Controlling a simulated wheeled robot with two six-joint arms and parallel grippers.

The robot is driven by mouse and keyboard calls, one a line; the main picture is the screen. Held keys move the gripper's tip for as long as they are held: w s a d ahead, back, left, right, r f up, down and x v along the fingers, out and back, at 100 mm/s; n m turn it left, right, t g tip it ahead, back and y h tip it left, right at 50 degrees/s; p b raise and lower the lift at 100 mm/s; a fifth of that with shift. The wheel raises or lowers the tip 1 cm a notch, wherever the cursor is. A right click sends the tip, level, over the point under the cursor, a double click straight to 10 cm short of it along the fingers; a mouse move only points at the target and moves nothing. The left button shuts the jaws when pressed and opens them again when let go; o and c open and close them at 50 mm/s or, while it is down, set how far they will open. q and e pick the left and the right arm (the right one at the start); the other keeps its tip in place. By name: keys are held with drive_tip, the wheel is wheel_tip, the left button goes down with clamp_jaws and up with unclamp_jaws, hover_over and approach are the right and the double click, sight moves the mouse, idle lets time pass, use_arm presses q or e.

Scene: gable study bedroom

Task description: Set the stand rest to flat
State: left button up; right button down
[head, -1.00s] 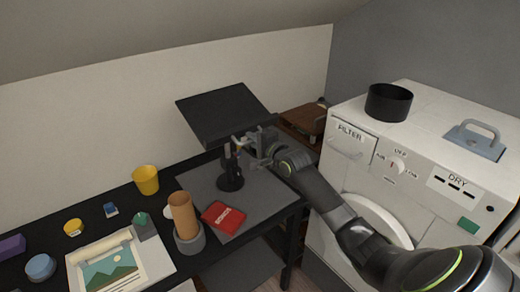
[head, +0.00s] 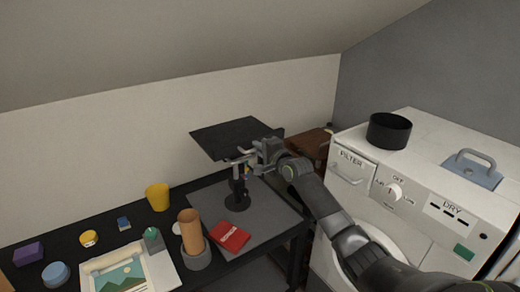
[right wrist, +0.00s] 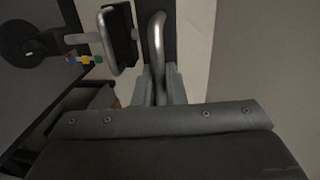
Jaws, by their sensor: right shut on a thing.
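The black stand (head: 240,190) stands upright on a grey mat (head: 262,222) on the desk, with a round base. Its black rest (head: 224,136) is a broad plate at the top that looks close to flat, with perhaps a slight tilt. My right gripper (head: 250,160) is at the rest's right front edge, just under the plate. In the right wrist view its fingers (right wrist: 160,88) are shut on a curved metal handle (right wrist: 156,45). Small coloured marks (right wrist: 84,60) show beside the stand's post in that view. The left gripper does not show.
A red book (head: 231,237), a cork-coloured cylinder in a grey holder (head: 196,258) and a yellow cup (head: 158,197) are near the stand. A white dryer (head: 420,160) with a black pot (head: 389,130) stands to the right. A sloped ceiling hangs above.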

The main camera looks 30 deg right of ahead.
drive_tip(key=shift+r, duration=0.35)
drive_tip(key=c, duration=1.8)
unclamp_jaws()
drive_tip(key=shift+w, duration=0.1)
drive_tip(key=shift+f, duration=0.1)
drive_tip(key=shift+s, duration=0.4)
use_arm(q)
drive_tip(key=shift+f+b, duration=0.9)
drive_tip(key=shift+b, duration=0.05)
use_arm(e)
drive_tip(key=s, duration=0.5)
drive_tip(key=s+d+r, duration=0.1)
drive_tip(key=s, duration=0.5)
drive_tip(key=s+r, duration=0.1)
drive_tip(key=s, duration=0.4)
drive_tip(key=shift+s+d, duration=0.15)
drive_tip(key=shift+s, duration=0.05)
drive_tip(key=shift+f, duration=0.1)
